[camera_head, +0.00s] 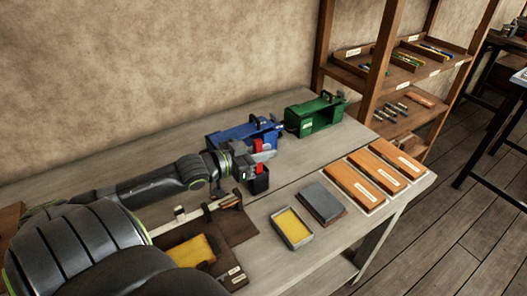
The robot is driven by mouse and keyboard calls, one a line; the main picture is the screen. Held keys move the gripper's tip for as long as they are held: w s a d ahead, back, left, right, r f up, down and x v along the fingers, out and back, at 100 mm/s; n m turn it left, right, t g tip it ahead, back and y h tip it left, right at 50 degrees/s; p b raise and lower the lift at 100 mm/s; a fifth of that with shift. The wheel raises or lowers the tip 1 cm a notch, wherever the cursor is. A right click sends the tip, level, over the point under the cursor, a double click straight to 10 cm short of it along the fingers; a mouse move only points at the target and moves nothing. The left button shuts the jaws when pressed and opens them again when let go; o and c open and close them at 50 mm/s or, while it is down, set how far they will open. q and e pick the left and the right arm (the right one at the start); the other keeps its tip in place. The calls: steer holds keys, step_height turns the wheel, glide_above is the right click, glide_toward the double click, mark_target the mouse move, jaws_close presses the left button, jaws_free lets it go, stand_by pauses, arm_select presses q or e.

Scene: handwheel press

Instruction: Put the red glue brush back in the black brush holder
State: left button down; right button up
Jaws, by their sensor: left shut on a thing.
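My left gripper (262,157) reaches in from the left over the middle of the bench and is shut on the red glue brush (258,145). Red shows above the gripper's fingers and again just below them. The black brush holder (260,184) appears directly below the gripper. The brush's lower end is hidden, and I cannot tell whether it is inside the holder or above it. My right gripper is not in view.
A blue press (228,137) and a green press (318,114) stand behind. A yellow-filled tray (292,227), a grey block (320,203) and orange blocks (377,165) lie to the right. A brown board with a yellow pad (192,252) is in front. Shelves (372,62) stand back right.

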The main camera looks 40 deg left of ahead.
mark_target(264, 171)
arm_select(q)
steer(key=c, duration=1.3)
jaws_free()
steer(key=shift+c, duration=0.2)
step_height(264, 171, up, 10)
steer(key=p, duration=0.7)
steer(key=shift+p, duration=0.3)
